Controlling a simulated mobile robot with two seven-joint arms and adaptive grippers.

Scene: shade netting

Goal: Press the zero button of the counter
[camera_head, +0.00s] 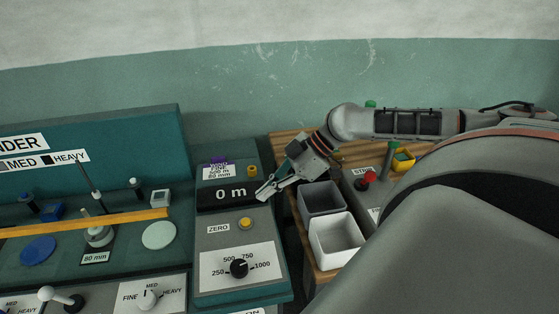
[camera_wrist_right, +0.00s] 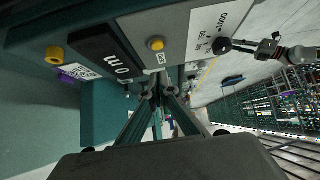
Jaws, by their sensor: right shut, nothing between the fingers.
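The counter (camera_head: 212,246) is a teal and grey panel with a black display (camera_head: 228,194) reading "0 m". Its zero button (camera_head: 245,223) is a small yellow knob right of the "ZERO" label, below the display. The button also shows in the right wrist view (camera_wrist_right: 156,44) at upper middle. My right gripper (camera_head: 262,196) is shut and empty, its tips by the right end of the display, up and right of the button and apart from it in the picture. In the right wrist view its fingers (camera_wrist_right: 158,92) point up toward the panel below the button. My left gripper is not in view.
Another yellow knob (camera_head: 252,171) is above the display. A black dial (camera_head: 239,268) sits below the zero button. Grey (camera_head: 322,199) and white (camera_head: 337,240) bins and a red stop button (camera_head: 369,177) lie to the right. A teal machine with a yellow bar (camera_head: 90,222) is left.

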